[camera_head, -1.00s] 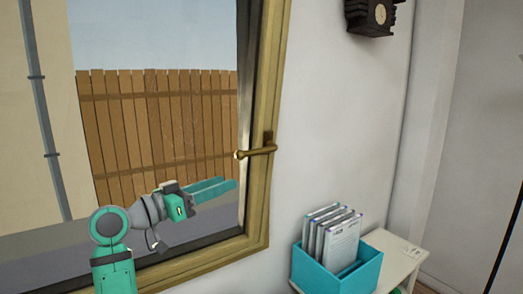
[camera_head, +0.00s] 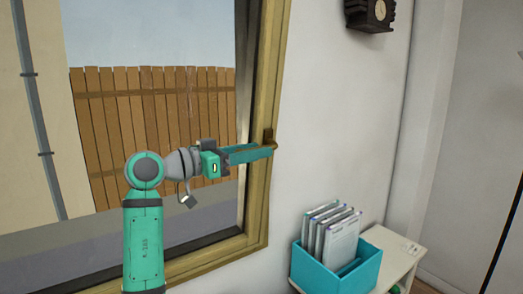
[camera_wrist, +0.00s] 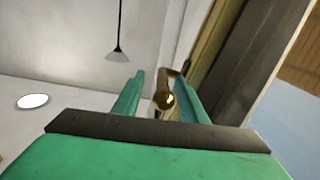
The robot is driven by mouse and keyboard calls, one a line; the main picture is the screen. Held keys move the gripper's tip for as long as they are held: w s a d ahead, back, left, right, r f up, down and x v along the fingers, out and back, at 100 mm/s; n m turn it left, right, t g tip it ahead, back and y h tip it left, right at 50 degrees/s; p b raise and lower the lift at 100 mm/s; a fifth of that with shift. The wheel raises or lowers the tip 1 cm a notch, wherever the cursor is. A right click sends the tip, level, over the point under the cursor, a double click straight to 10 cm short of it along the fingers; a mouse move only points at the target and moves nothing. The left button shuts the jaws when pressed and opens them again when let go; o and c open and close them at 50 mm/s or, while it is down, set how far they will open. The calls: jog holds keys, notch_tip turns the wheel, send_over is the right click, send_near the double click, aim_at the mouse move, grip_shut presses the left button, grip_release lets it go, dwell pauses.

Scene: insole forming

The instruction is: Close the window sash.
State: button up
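The window sash has a gold-brown frame (camera_head: 259,205) with dark inner edges, and it fills the left half of the head view. Its brass handle (camera_head: 268,134) sits on the right side of the frame. My gripper (camera_head: 268,150) reaches to the handle from the left and covers most of its lever. In the wrist view my fingers are spread, and the handle's rounded end (camera_wrist: 165,100) lies between them with a gap on each side. I cannot tell from these views how far the sash stands open.
A teal box (camera_head: 335,276) of upright folders stands on a white shelf unit (camera_head: 398,262) below and right of the window. A dark clock (camera_head: 370,14) hangs on the wall. A wooden fence (camera_head: 150,130) shows through the window. The wall right of the handle is bare.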

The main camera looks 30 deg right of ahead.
jog(key=shift+w+d, duration=0.15)
jog(key=shift+d, duration=0.4)
jog(key=shift+w+d, duration=0.15)
jog(key=shift+d, duration=0.4)
jog(key=shift+c, duration=0.3)
